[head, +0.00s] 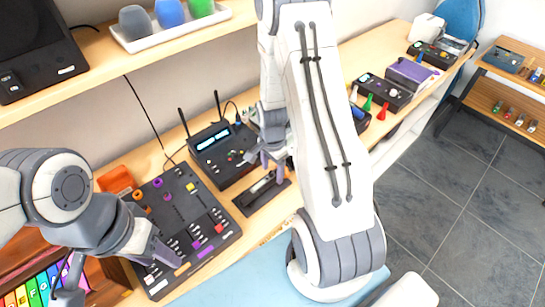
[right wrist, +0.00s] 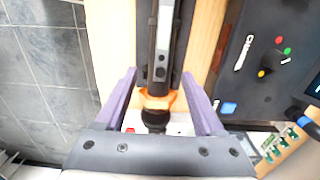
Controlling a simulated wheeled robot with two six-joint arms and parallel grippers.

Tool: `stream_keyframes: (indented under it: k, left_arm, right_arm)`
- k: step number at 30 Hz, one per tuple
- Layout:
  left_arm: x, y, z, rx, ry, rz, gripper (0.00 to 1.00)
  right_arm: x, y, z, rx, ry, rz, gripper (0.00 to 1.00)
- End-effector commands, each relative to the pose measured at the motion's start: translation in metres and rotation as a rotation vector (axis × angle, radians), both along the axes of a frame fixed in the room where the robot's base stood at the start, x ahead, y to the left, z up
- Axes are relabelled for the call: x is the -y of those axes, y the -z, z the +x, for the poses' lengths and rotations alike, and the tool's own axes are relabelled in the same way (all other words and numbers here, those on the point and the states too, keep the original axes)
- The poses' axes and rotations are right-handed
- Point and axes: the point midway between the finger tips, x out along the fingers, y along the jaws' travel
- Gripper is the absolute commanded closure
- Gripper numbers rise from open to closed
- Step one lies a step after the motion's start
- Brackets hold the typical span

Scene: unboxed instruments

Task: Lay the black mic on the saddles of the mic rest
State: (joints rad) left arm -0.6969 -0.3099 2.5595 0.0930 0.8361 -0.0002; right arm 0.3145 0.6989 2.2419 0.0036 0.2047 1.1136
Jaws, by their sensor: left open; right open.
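The black mic (right wrist: 155,118) shows in the right wrist view with a dark round head and an orange band (right wrist: 157,101). Its handle appears to run up the picture, in line with the long dark mic rest (right wrist: 182,35). I cannot tell whether it touches the saddles. In the head view the mic rest (head: 246,202) lies on the shelf beside the receiver. My right gripper (head: 266,160) is open at the rest's far end; its fingers (right wrist: 160,105) stand apart on both sides of the orange band. My left gripper (head: 110,278) is open over the left of the shelf.
A black mixer (head: 165,262) lies left of the rest, and the receiver (head: 225,150) with two antennas stands behind it. A dark box (head: 385,92) with red and green pieces is further right. Floor (head: 465,190) lies beyond the shelf's front edge.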

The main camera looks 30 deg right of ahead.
Motion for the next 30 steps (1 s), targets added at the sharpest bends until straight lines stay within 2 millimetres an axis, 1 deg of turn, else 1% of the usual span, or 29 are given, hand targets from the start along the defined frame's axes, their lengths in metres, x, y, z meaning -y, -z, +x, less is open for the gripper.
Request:
stream_keyframes:
  k: [6,12,15,19,25,26,28,29,30]
  left_arm:
    - [0.000,0.011,0.000,-0.001,-0.002,0.001,0.50]
    - [0.000,0.018,0.000,-0.001,-0.003,0.001,0.50]
    - [0.000,0.021,0.000,-0.001,-0.004,0.001,0.50]
    - [0.000,0.023,0.000,-0.001,-0.003,0.001,0.50]
    - [0.000,0.023,0.000,-0.001,-0.003,0.001,0.50]
    - [0.000,0.023,0.000,-0.001,-0.003,0.001,0.50]
    - [0.000,0.023,0.000,-0.001,-0.003,0.001,0.50]
    - [0.000,0.023,0.000,-0.001,-0.003,0.001,0.50]
    - [0.000,0.023,0.000,-0.001,-0.003,0.001,0.50]
  right_arm:
    - [0.001,-0.036,0.002,0.008,0.000,-0.003,0.29]
    - [0.001,-0.075,0.002,0.007,0.000,-0.003,0.29]
    - [0.000,-0.091,0.001,0.006,0.000,-0.002,0.29]
    - [0.000,-0.106,0.001,0.004,0.000,-0.001,0.29]
    - [-0.001,-0.113,0.000,0.001,-0.004,-0.001,0.29]
    - [-0.002,-0.114,0.000,0.001,-0.013,-0.001,0.29]
    - [-0.014,-0.118,0.000,0.005,-0.077,0.000,0.29]
    - [-0.023,-0.122,0.000,0.007,-0.125,0.001,0.29]
    - [-0.039,-0.127,-0.002,0.012,-0.211,0.002,0.29]
